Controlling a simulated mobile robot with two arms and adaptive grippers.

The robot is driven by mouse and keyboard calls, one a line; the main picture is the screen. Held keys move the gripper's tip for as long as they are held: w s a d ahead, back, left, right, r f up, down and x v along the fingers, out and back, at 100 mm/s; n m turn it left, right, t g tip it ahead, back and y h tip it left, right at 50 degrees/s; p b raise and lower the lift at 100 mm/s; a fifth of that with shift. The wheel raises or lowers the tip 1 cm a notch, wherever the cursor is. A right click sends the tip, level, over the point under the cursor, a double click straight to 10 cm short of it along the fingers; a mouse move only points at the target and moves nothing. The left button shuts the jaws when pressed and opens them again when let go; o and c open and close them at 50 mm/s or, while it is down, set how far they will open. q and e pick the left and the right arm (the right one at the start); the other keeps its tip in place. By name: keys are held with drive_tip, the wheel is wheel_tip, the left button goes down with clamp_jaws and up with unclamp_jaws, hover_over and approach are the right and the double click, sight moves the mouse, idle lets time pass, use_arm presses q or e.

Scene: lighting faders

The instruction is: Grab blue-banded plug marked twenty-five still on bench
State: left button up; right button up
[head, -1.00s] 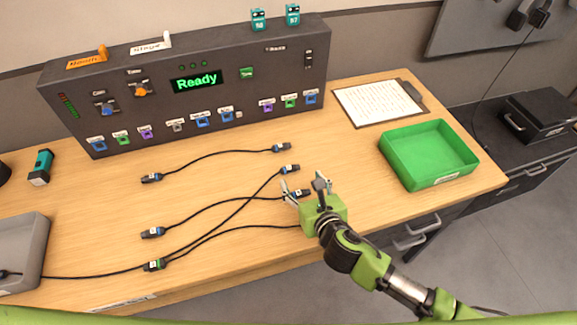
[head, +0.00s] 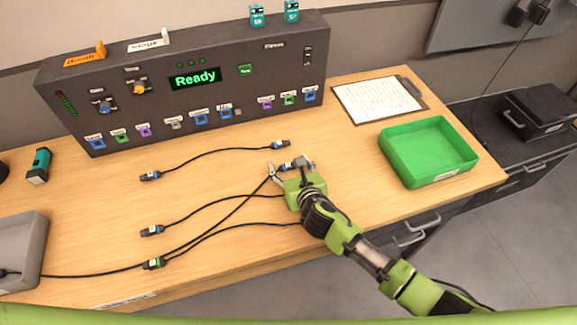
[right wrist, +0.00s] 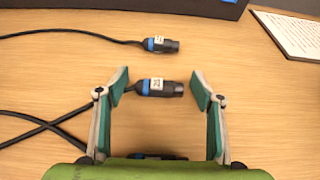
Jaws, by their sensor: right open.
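My right gripper (head: 289,168) is open above the bench, over the right-hand plug ends. In the right wrist view its fingertips (right wrist: 160,78) stand on either side of a blue-banded plug (right wrist: 155,88), not touching it. Another blue-banded plug (right wrist: 158,45) lies beyond the fingers; it shows in the head view (head: 281,146). A third plug (right wrist: 155,156) is mostly hidden by the gripper body. More blue-banded plugs lie at the left cable ends (head: 150,176) (head: 151,230), with a green-banded plug (head: 153,263) below. The plug numbers are too small to read. My left gripper is out of view.
A dark console (head: 200,95) reading "Ready" stands along the back. A green tray (head: 420,181) and a clipboard (head: 378,100) are at the right. A grey box (head: 25,245) stands at the left edge. Black cables cross on the bench (head: 90,205).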

drive_tip(key=c, duration=1.2)
